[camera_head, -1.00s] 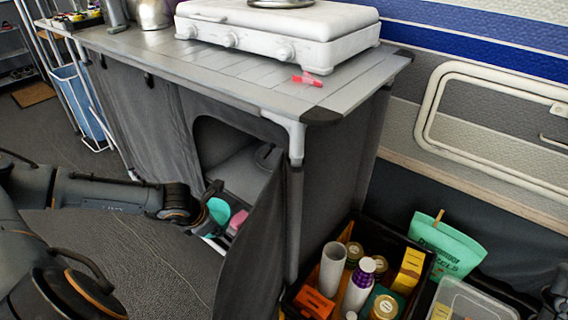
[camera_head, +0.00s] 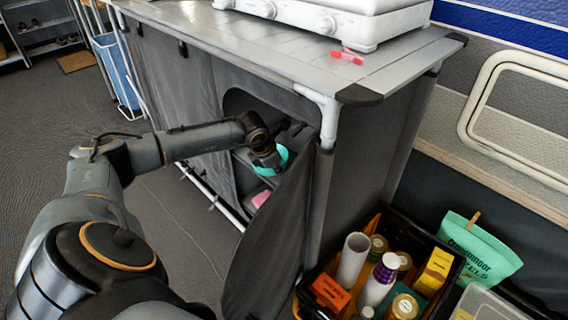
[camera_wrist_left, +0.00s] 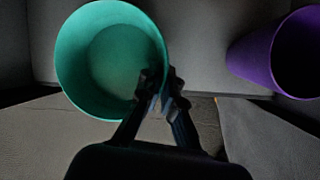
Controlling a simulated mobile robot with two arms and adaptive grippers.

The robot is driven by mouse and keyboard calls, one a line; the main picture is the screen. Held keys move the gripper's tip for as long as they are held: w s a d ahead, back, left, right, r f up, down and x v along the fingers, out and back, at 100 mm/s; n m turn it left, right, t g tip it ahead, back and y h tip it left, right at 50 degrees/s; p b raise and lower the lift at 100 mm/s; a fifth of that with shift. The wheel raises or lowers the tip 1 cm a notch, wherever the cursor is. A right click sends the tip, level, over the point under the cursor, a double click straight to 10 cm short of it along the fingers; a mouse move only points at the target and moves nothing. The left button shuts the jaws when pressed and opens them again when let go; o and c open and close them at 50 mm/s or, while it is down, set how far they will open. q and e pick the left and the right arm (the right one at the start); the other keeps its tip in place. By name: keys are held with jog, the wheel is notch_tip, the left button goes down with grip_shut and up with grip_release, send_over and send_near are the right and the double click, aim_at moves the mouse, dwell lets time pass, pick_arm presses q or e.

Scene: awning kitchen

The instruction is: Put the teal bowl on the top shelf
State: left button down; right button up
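The teal bowl (camera_head: 284,157) is at the opening of the grey fabric cabinet (camera_head: 322,190), under the counter, above a pink item. My left gripper (camera_head: 268,160) reaches into this opening. In the left wrist view the teal bowl (camera_wrist_left: 88,45) is at upper left, seen into its hollow. The fingers of my left gripper (camera_wrist_left: 160,88) are closed on its right rim. A light grey surface, seemingly a shelf, lies behind the bowl. I cannot tell whether the bowl touches it. My right gripper is not in view.
A purple cup (camera_wrist_left: 285,52) is right of the bowl in the left wrist view. The pink item (camera_head: 259,198) lies lower in the cabinet. A loose fabric flap (camera_head: 270,240) hangs at the opening's right. A black crate (camera_head: 398,222) with bottles stands right of the cabinet.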

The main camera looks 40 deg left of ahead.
aim_at(284, 164)
pick_arm(q)
jog(key=w+b, duration=0.1)
jog(key=w, duration=0.3)
jog(key=shift+w+a, duration=0.15)
jog(key=shift+s+f+b, duration=0.2)
jog(key=shift+f+b, duration=0.2)
jog(key=shift+f, duration=0.3)
jog(key=shift+a, duration=0.1)
jog(key=c, duration=1.5)
grip_release()
jog(key=shift+f, duration=0.1)
